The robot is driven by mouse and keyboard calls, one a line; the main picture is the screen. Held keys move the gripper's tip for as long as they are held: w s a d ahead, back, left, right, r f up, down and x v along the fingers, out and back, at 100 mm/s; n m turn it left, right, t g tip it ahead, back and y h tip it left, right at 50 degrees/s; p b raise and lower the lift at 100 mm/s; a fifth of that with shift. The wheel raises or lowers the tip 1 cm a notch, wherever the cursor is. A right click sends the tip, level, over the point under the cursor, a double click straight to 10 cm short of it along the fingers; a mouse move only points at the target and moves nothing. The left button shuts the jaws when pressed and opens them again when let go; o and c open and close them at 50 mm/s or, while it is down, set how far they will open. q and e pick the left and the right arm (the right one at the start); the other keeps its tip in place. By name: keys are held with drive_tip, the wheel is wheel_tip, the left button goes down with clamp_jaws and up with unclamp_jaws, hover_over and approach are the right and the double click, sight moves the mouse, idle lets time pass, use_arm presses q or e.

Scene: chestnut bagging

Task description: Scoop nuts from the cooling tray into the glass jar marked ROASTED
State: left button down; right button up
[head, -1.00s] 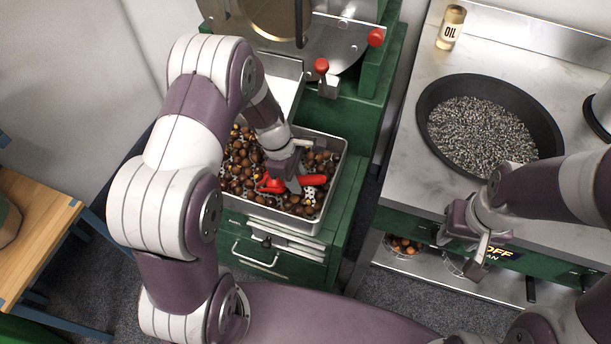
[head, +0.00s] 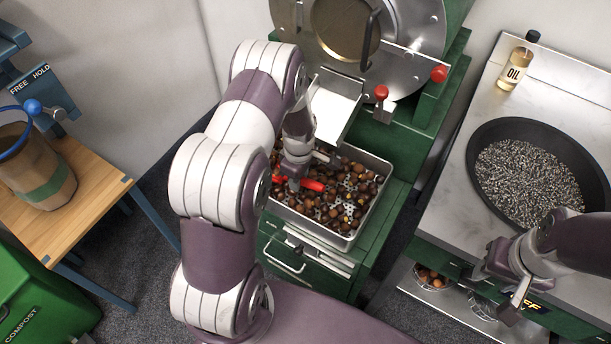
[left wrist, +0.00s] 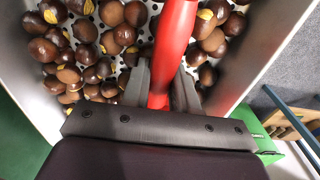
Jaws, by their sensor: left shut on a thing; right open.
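The cooling tray (head: 336,238) is a metal pan with a perforated floor, holding many brown nuts (head: 350,187), some showing yellow. My left gripper (head: 294,182) is over the tray's left part, shut on a red handle (head: 313,185), probably the scoop's. In the left wrist view the red handle (left wrist: 172,45) runs between the two fingers (left wrist: 160,88), with nuts (left wrist: 75,50) beyond. The scoop's bowl cannot be made out. My right gripper (head: 508,290) is open and empty in front of the right counter. No jar marked ROASTED is in view.
A green roaster with a round metal door (head: 345,30) and red knobs stands behind the tray. At right, a counter holds a black pan (head: 488,190) and an oil bottle (head: 516,68). At left are a wooden table (head: 95,205) with a sack (head: 40,175) and a green COMPOST bin (head: 50,310).

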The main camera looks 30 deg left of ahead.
use_arm(q)
drive_tip(key=shift+y+b, duration=0.5)
drive_tip(key=shift+b, duration=0.65)
drive_tip(key=shift+y, duration=0.5)
drive_tip(key=v, duration=0.3)
drive_tip(key=d+v, duration=0.1)
drive_tip(key=v, duration=0.1)
drive_tip(key=shift+s+r, duration=0.1)
drive_tip(key=shift+r, duration=0.2)
drive_tip(key=shift+d+r+p, duration=0.3)
drive_tip(key=shift+r, duration=0.25)
use_arm(e)
drive_tip(key=shift+f, duration=0.3)
drive_tip(key=shift+r, duration=0.1)
